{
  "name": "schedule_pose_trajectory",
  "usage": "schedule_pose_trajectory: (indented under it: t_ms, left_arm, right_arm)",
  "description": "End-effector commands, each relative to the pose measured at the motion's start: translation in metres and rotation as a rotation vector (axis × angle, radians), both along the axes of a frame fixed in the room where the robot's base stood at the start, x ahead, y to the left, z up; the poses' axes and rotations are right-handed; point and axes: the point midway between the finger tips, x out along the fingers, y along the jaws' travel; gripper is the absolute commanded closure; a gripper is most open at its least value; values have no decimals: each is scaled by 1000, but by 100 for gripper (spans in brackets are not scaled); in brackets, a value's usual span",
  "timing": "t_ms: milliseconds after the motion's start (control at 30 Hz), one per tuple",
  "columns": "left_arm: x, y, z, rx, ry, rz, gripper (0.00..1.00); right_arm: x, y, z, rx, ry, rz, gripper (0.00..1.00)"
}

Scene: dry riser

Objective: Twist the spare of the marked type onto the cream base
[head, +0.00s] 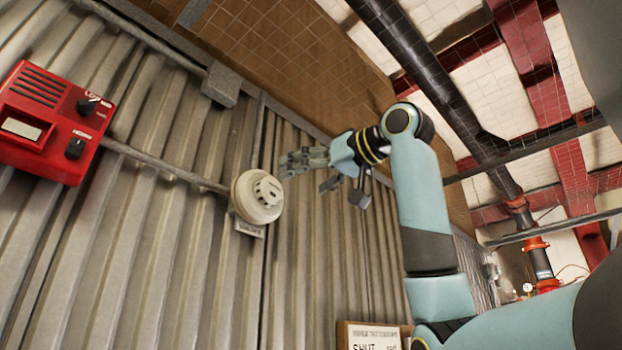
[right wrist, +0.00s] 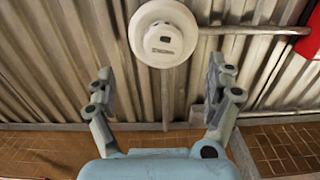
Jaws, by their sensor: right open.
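A round cream base (head: 243,196) is fixed on the ribbed metal wall, with a label under it. A smaller white detector head (head: 266,192) with dark slots sits on its face. In the right wrist view the base (right wrist: 142,21) is at top centre, with the white head (right wrist: 163,44) on it. My right gripper (head: 288,163) is open and empty, just right of and above the head in the head view. In the right wrist view its fingers (right wrist: 161,76) are spread below the head, apart from it. The label's text is too small to read. My left gripper is not in view. No loose spare shows.
A red control box (head: 50,125) with two black knobs is at left; a grey conduit (head: 165,167) runs from it to the base. A grey junction box (head: 221,85) is above. A sign (head: 374,336) is at the bottom. Dark pipes (head: 430,75) cross the upper right.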

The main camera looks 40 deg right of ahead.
Motion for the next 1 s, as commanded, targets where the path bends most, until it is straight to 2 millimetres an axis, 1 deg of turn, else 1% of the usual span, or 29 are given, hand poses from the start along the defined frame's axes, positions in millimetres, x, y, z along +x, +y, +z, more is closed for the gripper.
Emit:
schedule_pose_trajectory:
  t_ms: [33,67,133,233,300,400,500,600,700,833,967,1000]
  left_arm:
    - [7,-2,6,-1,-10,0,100]
    - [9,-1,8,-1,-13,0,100]
    - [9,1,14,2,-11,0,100]
    - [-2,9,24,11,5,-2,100]
    - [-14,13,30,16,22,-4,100]
    - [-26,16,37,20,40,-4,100]
    - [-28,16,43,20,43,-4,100]
    - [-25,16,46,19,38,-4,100]
    - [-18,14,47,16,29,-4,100]
    - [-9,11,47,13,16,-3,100]
    - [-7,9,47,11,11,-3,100]
    - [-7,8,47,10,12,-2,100]
  right_arm:
    - [7,1,2,1,2,2,13]
    - [11,2,2,2,2,2,13]
    - [24,3,2,3,3,3,13]
    - [44,5,3,4,4,3,13]
    - [58,6,3,3,4,4,13]
    - [75,8,2,2,3,3,13]
    - [88,8,2,3,1,1,13]
    - [96,9,1,2,1,2,13]
    - [100,9,0,1,0,0,13]
    - [101,9,-1,1,-1,-1,13]
    - [101,9,-1,1,-1,0,13]
    - [101,9,-1,1,-1,0,18]
